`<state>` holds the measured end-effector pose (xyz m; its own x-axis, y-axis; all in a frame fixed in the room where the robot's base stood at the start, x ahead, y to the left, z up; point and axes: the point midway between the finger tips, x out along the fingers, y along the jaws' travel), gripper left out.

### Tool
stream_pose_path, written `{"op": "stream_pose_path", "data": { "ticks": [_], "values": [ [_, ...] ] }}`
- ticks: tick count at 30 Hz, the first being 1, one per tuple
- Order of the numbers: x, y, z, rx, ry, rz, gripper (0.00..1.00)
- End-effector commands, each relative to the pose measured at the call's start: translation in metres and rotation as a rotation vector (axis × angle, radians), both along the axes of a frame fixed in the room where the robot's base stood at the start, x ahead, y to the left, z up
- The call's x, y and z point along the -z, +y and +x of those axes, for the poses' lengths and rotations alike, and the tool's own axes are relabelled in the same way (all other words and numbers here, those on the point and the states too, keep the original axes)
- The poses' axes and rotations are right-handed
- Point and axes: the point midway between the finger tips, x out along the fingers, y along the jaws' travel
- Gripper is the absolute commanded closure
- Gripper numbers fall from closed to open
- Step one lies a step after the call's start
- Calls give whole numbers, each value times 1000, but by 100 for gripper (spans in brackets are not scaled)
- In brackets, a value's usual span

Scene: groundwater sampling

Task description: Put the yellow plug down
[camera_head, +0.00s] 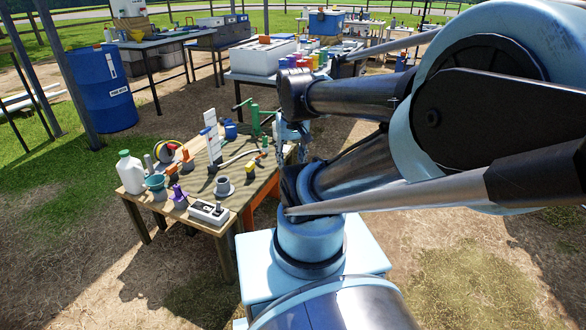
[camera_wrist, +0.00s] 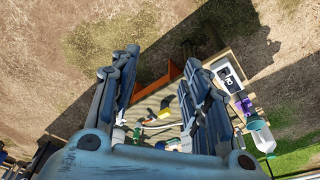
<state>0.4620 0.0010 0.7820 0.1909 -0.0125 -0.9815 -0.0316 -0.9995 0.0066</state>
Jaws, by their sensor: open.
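The yellow plug (camera_head: 250,168) looks like a small yellow piece lying on the wooden table (camera_head: 232,196) near its right side. A small yellow piece (camera_wrist: 165,113) also shows in the wrist view, between the two fingers and beyond them on the table. My gripper (camera_wrist: 162,60) is open, with its fingers wide apart and nothing between the tips. In the head view the gripper is partly hidden by my arm, at the table's right edge. I cannot tell the exact height of the fingers above the table.
The table also bears a white jug (camera_head: 131,173), a grey cup (camera_head: 224,186), a purple piece (camera_head: 179,195), a white meter (camera_head: 208,211) and a green tool (camera_head: 256,122). A blue barrel (camera_head: 103,90) stands behind left. Other tables stand farther back.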

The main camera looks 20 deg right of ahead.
Motion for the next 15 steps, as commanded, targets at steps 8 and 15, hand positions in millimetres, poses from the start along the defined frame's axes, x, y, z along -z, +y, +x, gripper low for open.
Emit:
{"op": "stream_pose_path", "data": {
  "ticks": [8,15],
  "values": [
    [18,-1,-28,-48,-3,1,57],
    [19,-1,-30,-53,-3,1,57]
  ]
}}
